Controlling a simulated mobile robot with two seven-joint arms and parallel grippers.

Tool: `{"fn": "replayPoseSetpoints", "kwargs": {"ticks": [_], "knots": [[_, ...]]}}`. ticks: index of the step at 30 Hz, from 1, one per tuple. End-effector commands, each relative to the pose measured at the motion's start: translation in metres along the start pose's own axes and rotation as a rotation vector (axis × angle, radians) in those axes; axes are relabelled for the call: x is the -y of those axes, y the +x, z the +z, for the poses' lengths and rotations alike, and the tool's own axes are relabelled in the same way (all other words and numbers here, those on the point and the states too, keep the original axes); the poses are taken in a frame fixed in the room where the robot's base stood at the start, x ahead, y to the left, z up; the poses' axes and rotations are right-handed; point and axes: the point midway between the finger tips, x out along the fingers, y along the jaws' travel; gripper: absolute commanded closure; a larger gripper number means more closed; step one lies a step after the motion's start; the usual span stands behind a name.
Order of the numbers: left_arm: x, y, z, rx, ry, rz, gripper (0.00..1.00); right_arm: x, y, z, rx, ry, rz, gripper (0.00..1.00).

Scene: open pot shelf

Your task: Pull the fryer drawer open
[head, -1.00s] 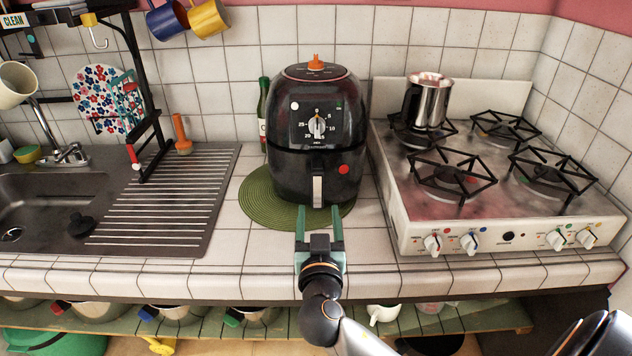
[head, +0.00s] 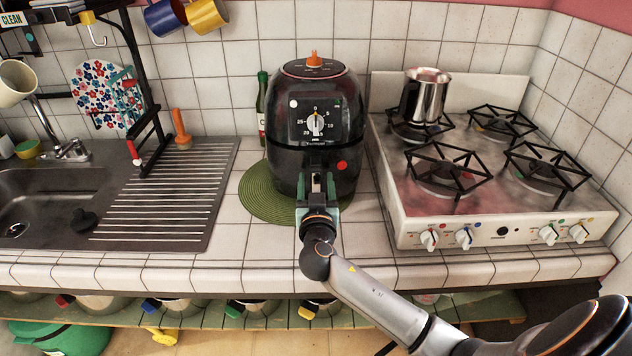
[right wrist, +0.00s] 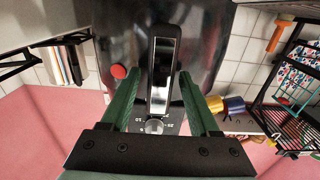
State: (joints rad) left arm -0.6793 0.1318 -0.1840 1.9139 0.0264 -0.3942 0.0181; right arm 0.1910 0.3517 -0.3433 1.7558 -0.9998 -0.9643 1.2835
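The black air fryer (head: 290,110) stands on a round green mat (head: 252,203) on the tiled counter. Its lower part, the fryer drawer (head: 288,168), sits flush in the body. A light metal handle juts from the drawer's front; in the head view my gripper mostly covers it. My right gripper (head: 317,186) is right at the drawer's front. In the right wrist view the handle (right wrist: 162,75) stands between the two green fingers (right wrist: 160,78), which are apart with a gap on each side. My left gripper is not in view.
The stove (head: 500,236) with a metal pot (head: 427,96) stands close on the right. A green bottle (head: 263,110) is behind the fryer's left side. The sink and drainboard (head: 170,200) lie left. The counter in front of the fryer is clear.

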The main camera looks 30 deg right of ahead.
Motion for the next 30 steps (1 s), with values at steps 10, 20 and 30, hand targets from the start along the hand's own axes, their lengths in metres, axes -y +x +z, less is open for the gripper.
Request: {"fn": "replayPoseSetpoints", "kwargs": {"ticks": [10,20,30], "knots": [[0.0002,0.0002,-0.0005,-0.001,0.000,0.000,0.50,-0.0001,-0.0004,0.0002,0.000,0.000,0.000,0.79],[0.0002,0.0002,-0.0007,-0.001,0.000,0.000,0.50,-0.0001,-0.0005,0.0003,0.001,0.000,0.001,1.00],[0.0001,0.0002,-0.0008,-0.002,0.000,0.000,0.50,-0.0001,-0.0005,0.0004,0.001,0.000,0.001,1.00]]}}
